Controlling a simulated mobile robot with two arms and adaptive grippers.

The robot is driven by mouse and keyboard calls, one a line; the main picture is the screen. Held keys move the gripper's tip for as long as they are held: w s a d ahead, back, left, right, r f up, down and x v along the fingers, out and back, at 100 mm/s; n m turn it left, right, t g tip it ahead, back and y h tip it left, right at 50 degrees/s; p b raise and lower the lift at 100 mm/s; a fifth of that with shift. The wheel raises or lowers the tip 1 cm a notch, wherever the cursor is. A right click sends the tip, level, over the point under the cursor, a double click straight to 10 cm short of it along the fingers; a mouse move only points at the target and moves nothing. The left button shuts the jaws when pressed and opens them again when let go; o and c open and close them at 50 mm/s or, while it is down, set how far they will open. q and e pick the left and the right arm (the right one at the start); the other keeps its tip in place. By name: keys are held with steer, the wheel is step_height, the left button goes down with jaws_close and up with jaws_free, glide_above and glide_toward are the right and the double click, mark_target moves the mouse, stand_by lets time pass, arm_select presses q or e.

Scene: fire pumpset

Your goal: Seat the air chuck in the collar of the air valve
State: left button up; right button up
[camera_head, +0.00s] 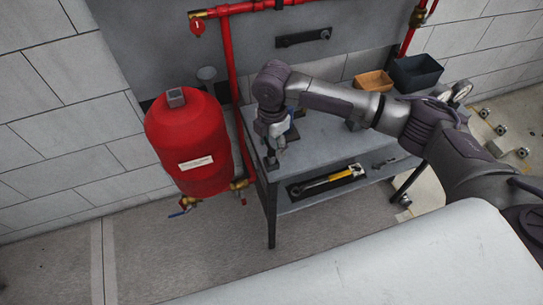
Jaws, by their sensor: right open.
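A red tank (190,145) stands left of the workbench, with a small grey square fitting (176,97) on its top. I cannot tell whether that fitting is the air valve, and its collar is too small to make out. My right gripper (274,146) points down over the bench's left front corner. It is open. A small dark piece (271,163) lies just below its fingertips; I cannot tell whether it is the air chuck or whether the fingers touch it. My left gripper is out of view.
The grey workbench (325,152) carries a tan bin (374,82) and a dark bin (416,72) at the back. A yellow-handled tool (335,177) lies on its lower shelf. A red pipe (229,70) rises between tank and bench. Valves hang below the tank.

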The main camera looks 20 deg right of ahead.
mark_target(271, 151)
steer(key=shift+w+a+f+p, duration=0.1)
steer(key=shift+f+p, duration=0.2)
steer(key=shift+f, duration=1.1)
steer(key=shift+w+f+p, duration=0.1)
steer(key=shift+f+p, duration=0.2)
steer(key=shift+f, duration=1.05)
jaws_close()
